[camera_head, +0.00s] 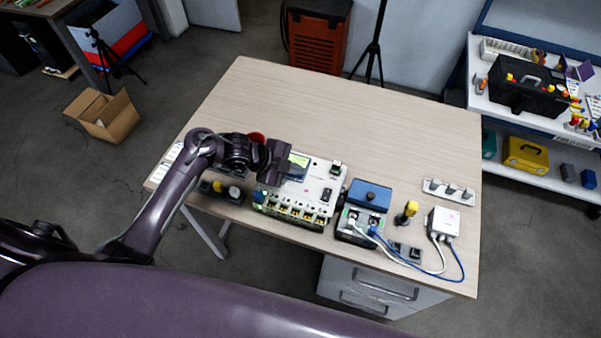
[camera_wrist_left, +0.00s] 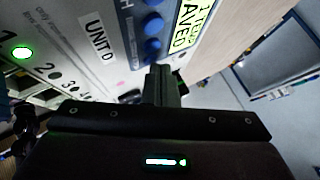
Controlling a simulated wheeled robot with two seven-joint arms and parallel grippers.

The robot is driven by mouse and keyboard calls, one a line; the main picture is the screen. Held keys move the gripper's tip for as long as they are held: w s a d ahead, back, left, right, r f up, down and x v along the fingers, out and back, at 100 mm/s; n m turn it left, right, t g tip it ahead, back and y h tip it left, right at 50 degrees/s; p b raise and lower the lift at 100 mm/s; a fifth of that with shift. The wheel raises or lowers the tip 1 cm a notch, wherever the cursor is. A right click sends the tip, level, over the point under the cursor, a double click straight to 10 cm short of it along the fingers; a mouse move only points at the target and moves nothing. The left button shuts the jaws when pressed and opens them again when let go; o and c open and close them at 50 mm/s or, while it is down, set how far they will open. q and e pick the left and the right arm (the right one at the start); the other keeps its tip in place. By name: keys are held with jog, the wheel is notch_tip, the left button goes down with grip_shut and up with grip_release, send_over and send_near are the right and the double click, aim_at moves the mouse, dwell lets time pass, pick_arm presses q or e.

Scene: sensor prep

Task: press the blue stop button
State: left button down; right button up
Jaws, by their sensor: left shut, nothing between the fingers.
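Round blue buttons (camera_wrist_left: 152,24) stand in a row on the blue panel of a white device (camera_head: 318,188) on the table. In the left wrist view their labels are not readable, so I cannot tell which one is stop. A yellow-green display (camera_wrist_left: 192,28) beside them shows partly cut-off text ending in "AVED". My left gripper (camera_head: 281,163) is over the device's left part, by the blue panel. In the left wrist view its fingers (camera_wrist_left: 161,84) are shut and empty, close to the lower blue button (camera_wrist_left: 152,48); contact cannot be told. My right gripper is out of view.
The device carries a "UNIT D" label (camera_wrist_left: 98,36) and a lit green lamp (camera_wrist_left: 22,52). To its right are a blue-topped box (camera_head: 369,194), a yellow-handled tool (camera_head: 406,212) and a white cabled box (camera_head: 444,220). The table's back half (camera_head: 340,110) is clear.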

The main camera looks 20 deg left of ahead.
pick_arm(q)
jog(key=shift+r+p, duration=0.5)
jog(key=shift+r, duration=0.15)
notch_tip(320, 180, up, 5)
jog(key=p, duration=0.4)
jog(key=shift+r+p, duration=0.1)
jog(key=shift+p, duration=0.2)
dwell(0.4)
